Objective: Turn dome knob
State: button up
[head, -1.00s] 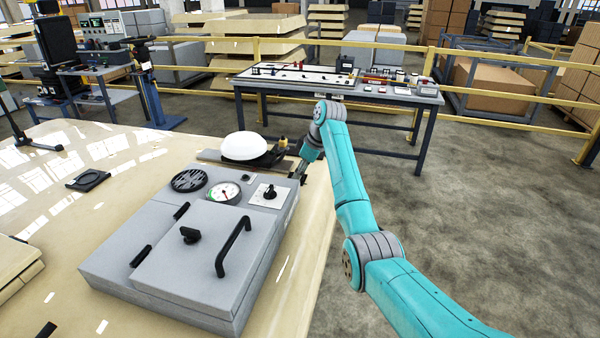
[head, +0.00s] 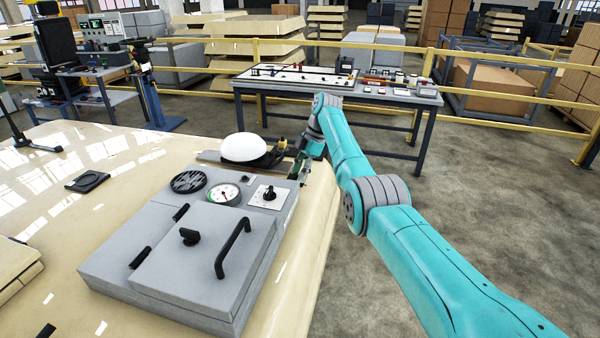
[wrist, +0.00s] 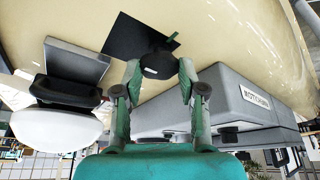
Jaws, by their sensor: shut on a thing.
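A white dome lamp (head: 243,148) sits on a dark mount at the far end of the grey box on the cream surface. It also shows at the lower left of the wrist view (wrist: 55,130). A dark round knob (wrist: 158,66) stands on a black square plate (wrist: 122,40) in the wrist view. My gripper (wrist: 160,76) is shut on this knob, with one finger on each side of it. In the head view my gripper (head: 299,170) is at the box's far right corner, right of the dome, and the held knob cannot be made out there.
The grey box (head: 175,265) carries a round gauge (head: 223,194), a round black vent (head: 188,181), a small selector knob (head: 269,194) and a black handle (head: 232,248). A table with panels (head: 340,85) stands behind. Open floor lies to the right.

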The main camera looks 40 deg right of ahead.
jog(key=shift+n, duration=0.4)
dwell(0.3)
jog(key=o, duration=1.1)
jog(key=shift+o, duration=0.2)
jog(key=v, duration=0.7)
jog(key=shift+d+r, duration=0.15)
